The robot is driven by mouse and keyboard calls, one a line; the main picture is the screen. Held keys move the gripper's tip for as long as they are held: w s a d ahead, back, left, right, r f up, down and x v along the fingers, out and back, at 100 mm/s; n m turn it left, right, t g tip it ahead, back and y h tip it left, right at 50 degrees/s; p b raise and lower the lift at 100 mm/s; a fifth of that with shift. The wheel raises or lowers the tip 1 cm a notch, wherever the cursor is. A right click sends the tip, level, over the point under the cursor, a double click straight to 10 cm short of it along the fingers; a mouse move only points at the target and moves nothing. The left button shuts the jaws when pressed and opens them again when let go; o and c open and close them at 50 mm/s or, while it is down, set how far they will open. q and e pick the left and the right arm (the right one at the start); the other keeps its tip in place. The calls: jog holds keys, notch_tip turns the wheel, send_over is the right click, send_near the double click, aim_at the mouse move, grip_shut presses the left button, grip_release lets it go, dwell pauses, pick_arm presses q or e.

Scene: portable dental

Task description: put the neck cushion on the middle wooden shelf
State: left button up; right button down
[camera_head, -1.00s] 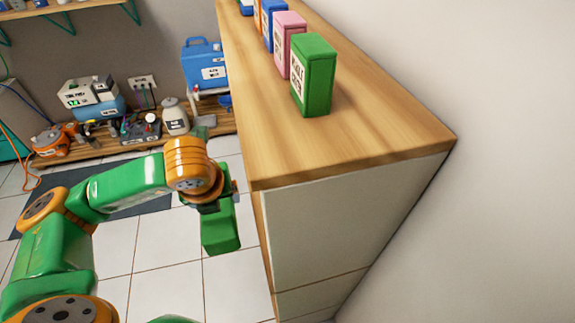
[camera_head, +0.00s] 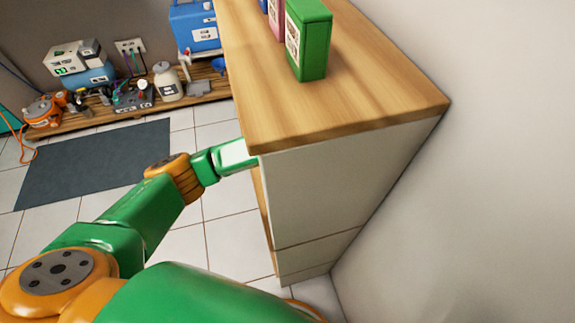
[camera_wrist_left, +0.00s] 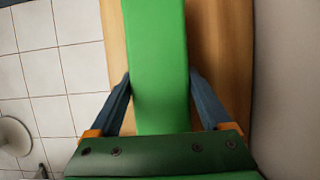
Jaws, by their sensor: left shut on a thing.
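In the left wrist view my left gripper (camera_wrist_left: 160,78) is shut on a long, smooth green block, which appears to be the neck cushion (camera_wrist_left: 158,40). The block stretches out past the fingertips over a wooden board (camera_wrist_left: 222,50). I cannot tell whether it touches the board, or which shelf level that board is. In the head view my left arm reaches to the open left side of the cabinet (camera_head: 318,205). Its hand end goes out of sight under the wooden top (camera_head: 350,105). The cabinet's shelves are mostly hidden there. My right gripper is not in view.
A green box (camera_head: 308,42) stands on the cabinet top, with pink and blue boxes behind it. A wall closes off the right. A low wooden shelf (camera_head: 130,116) with equipment runs along the back. The tiled floor and dark mat (camera_head: 95,165) are clear.

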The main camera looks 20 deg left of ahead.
pick_arm(q)
jog(key=shift+w+d+f, duration=0.1)
jog(key=shift+d+f, duration=0.15)
jog(key=shift+f, duration=0.2)
jog(key=o, duration=1.3)
jog(key=shift+c, duration=0.2)
jog(key=p+v, duration=0.2)
jog(key=v, duration=0.5)
jog(key=shift+r, duration=0.35)
